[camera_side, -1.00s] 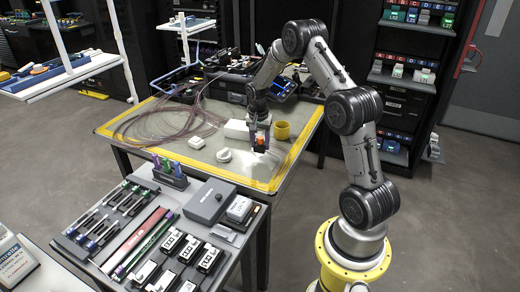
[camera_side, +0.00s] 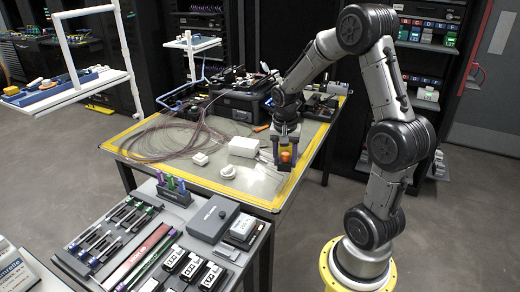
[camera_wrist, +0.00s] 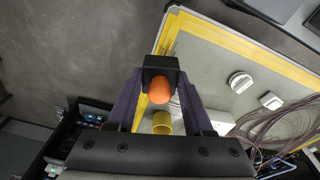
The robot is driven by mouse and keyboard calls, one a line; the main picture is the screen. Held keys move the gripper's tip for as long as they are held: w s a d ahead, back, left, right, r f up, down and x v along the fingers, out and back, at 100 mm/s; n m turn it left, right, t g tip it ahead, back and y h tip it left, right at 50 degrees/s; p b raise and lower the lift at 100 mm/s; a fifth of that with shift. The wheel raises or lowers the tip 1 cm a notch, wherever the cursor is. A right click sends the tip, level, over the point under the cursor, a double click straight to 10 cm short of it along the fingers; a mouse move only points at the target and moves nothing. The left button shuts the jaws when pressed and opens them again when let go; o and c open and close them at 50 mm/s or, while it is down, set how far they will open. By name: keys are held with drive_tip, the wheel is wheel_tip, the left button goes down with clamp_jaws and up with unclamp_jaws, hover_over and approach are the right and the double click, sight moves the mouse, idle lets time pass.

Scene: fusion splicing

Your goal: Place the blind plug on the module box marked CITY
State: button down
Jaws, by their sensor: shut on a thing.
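My gripper (camera_side: 285,158) is over the right part of the glass-topped table (camera_side: 228,188). In the wrist view its two purple fingers (camera_wrist: 160,72) close on a black block (camera_wrist: 160,64) with a rounded orange knob (camera_wrist: 159,90). The orange knob also shows in the side view (camera_side: 285,156). I cannot confirm that this piece is the blind plug. A yellow cup (camera_wrist: 162,122) lies beyond the fingers in the wrist view; my gripper mostly hides it in the side view. I cannot read CITY on any box.
A white box (camera_side: 243,147), two small white pieces (camera_side: 200,159) (camera_side: 228,171) and coiled cables (camera_side: 165,140) lie on the table. The grey tray table (camera_side: 160,283) in front holds tools and several small boxes (camera_side: 190,267). The table's front middle is clear.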

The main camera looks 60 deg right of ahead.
drive_tip(key=w+d+r+n, duration=0.3)
drive_tip(key=w+r+n, duration=0.1)
drive_tip(key=w, duration=0.1)
drive_tip(key=n+t, duration=0.1)
drive_tip(key=n, duration=0.1)
hover_over(247, 147)
drive_tip(key=shift+s+a+f, duration=0.1)
drive_tip(key=shift+a+f, duration=0.05)
drive_tip(key=shift+f, duration=2.15)
drive_tip(key=shift+s+a+f, duration=0.1)
drive_tip(key=shift+f, duration=3.5)
drive_tip(key=shift+f, duration=0.15)
drive_tip(key=shift+c, duration=1.5)
unclamp_jaws()
